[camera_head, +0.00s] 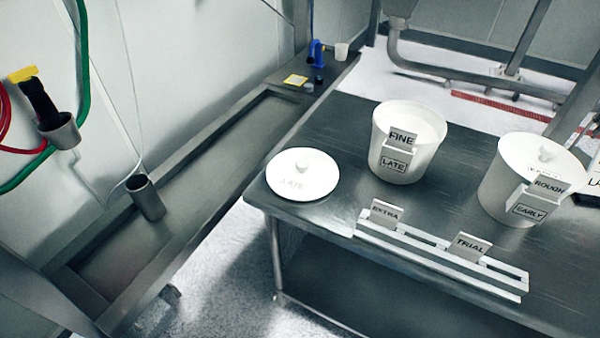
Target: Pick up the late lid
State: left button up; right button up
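A round white lid (303,175) with a small knob lies flat on the dark table, at its left front corner. Faint lettering on it seems to read LATE. To its right stands an open white pot (421,163) with tags FINE and LATE on its front and pale contents inside. Neither of my grippers is in view.
A second white pot (500,177) with a lid on it stands at the right, tagged ROUGH and EARLY. A white rack (437,257) with tags EXTRA and TRIAL lies along the front of the table (335,121). A metal trough bench (190,190) runs along the left wall.

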aim_at(298, 174)
jog(key=u, duration=2.4)
jog(key=k, duration=0.6)
jog(key=z, duration=1.2)
